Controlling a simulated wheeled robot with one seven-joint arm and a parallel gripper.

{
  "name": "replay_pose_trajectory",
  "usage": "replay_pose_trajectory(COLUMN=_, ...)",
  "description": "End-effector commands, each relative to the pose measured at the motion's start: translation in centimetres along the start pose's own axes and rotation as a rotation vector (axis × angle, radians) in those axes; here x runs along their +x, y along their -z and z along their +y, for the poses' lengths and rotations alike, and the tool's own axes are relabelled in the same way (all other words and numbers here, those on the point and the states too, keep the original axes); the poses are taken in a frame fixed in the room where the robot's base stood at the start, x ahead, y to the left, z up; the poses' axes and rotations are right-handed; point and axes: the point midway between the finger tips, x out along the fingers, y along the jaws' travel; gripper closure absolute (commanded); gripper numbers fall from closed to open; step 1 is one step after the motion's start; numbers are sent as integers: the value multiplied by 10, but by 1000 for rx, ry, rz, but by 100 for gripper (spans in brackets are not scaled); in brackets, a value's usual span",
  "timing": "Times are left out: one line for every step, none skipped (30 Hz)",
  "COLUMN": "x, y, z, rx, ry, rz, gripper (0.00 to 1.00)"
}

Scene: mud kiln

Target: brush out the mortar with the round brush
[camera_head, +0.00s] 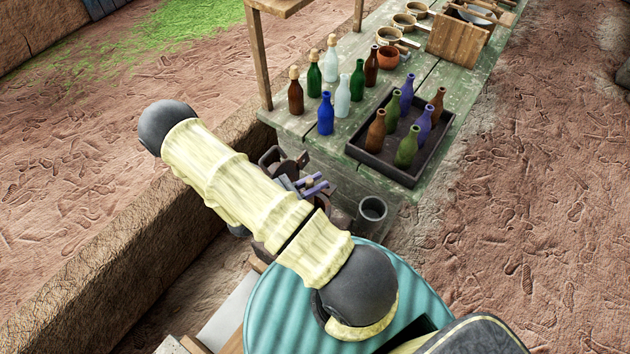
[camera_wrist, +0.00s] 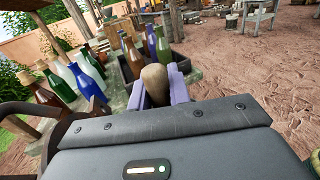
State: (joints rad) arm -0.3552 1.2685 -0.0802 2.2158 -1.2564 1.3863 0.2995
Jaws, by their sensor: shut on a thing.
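In the wrist view my gripper (camera_wrist: 157,88) is shut on a rounded tan wooden end, which I take for the round brush (camera_wrist: 154,76). The brush's bristles are hidden in both views. The mortar looks to be the dark grey cup (camera_head: 372,210) at the near end of the table. It is upright, to the right of my gripper and apart from it. Its inside is dark, so I cannot tell what it holds.
A dark tray (camera_head: 405,178) with several bottles stands beyond the mortar. Several more bottles (camera_head: 326,114) stand to its left. Farther back are a terracotta pot (camera_head: 388,57), pans (camera_head: 390,35) and a wooden box (camera_head: 455,42). A wooden post (camera_head: 259,60) rises at the table's left edge.

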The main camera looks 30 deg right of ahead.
Motion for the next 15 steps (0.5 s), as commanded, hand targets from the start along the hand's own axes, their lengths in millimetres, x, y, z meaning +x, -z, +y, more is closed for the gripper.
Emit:
replay_pose_trajectory(x=0, y=7, z=0, rx=0, ry=0, rz=-1, gripper=100)
replay_pose_trajectory(x=0, y=8, z=0, rx=0, ry=0, rz=-1, gripper=100)
replay_pose_trajectory(x=0, y=10, z=0, rx=0, ry=0, rz=-1, gripper=100)
replay_pose_trajectory(x=0, y=11, z=0, rx=0, ry=0, rz=0, gripper=100)
replay_pose_trajectory(x=0, y=12, z=0, rx=0, ry=0, rz=0, gripper=100)
replay_pose_trajectory(x=0, y=13, z=0, rx=0, ry=1, rz=0, gripper=100)
replay_pose_trajectory(x=0, y=14, z=0, rx=0, ry=1, rz=0, gripper=100)
replay_pose_trajectory(x=0, y=14, z=0, rx=0, ry=1, rz=0, gripper=100)
replay_pose_trajectory(x=0, y=14, z=0, rx=0, ry=1, rz=0, gripper=100)
replay_pose_trajectory(x=0, y=14, z=0, rx=0, ry=1, rz=0, gripper=100)
replay_pose_trajectory(x=0, y=14, z=0, rx=0, ry=1, rz=0, gripper=100)
replay_pose_trajectory(x=0, y=13, z=0, rx=0, ry=1, rz=0, gripper=100)
replay_pose_trajectory(x=0, y=13, z=0, rx=0, ry=1, rz=0, gripper=100)
replay_pose_trajectory(x=0, y=13, z=0, rx=0, ry=1, rz=0, gripper=100)
replay_pose_trajectory(x=0, y=13, z=0, rx=0, ry=1, rz=0, gripper=100)
